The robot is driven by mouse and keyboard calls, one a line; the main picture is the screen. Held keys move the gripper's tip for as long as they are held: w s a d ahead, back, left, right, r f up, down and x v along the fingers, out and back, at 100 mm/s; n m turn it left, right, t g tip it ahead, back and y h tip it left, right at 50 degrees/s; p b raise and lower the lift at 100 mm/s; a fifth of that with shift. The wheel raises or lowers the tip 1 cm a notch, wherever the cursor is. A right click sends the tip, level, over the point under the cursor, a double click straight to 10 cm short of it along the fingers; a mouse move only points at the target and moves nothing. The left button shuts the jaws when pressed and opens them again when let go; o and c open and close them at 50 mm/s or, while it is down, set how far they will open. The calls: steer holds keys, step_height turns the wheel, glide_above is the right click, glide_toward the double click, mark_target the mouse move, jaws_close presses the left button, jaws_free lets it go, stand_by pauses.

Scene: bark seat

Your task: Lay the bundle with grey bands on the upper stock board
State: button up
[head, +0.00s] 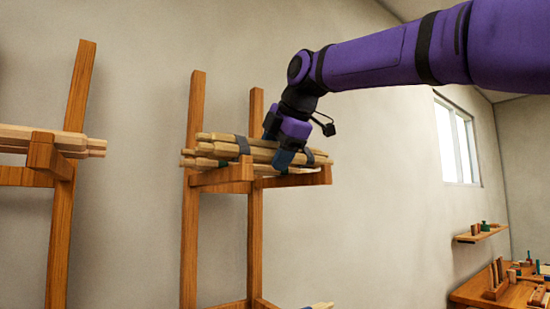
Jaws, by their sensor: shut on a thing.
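The bundle with grey bands (259,153) is a set of long pale wooden sticks with dark grey bands near its two ends. It lies lengthwise at the upper level of the middle wooden rack. My gripper (281,155) reaches down from above and is shut on the bundle near its middle. The upper stock board (294,181) is orange-brown wood, just below the bundle. More pale sticks show under or behind the bundle at the left end. I cannot tell whether the bundle touches what is below it.
The rack's two uprights (190,240) stand against a plain wall. Another rack (62,235) with pale sticks (20,138) is at the left. The tip of another bundle (321,305) shows at the bottom. A small shelf (482,235) and a workbench (480,291) are at the far right.

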steer(key=shift+r, duration=2.95)
steer(key=s+d, duration=0.6)
steer(key=s, duration=0.3)
steer(key=s+d, duration=0.6)
steer(key=s, duration=0.3)
steer(key=shift+s+d, duration=0.15)
steer(key=shift+d, duration=0.05)
